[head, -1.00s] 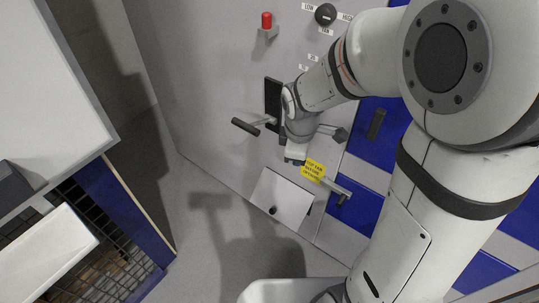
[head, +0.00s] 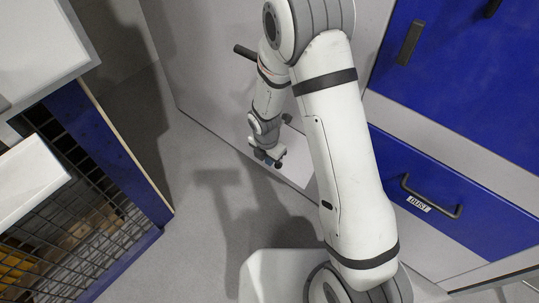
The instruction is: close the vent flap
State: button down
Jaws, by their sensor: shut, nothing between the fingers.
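The vent flap (head: 298,167) is a pale plate low on the grey panel, in the middle of the head view. My gripper (head: 268,159) points down in front of the flap's left side. Its dark fingers look close together with nothing held. I cannot tell whether it touches the flap, or how far the flap stands out from the panel.
A black lever handle (head: 245,52) sticks out of the panel above. A blue drawer (head: 450,190) with a dark handle is at right. A wire-mesh cage (head: 95,195) and white surfaces stand at left. Grey floor (head: 205,245) is free between.

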aim_at(276, 168)
notch_tip(276, 168, down, 6)
jog(key=w+d+b, duration=0.2)
jog(key=shift+w, duration=0.3)
jog(key=shift+d+f, duration=0.1)
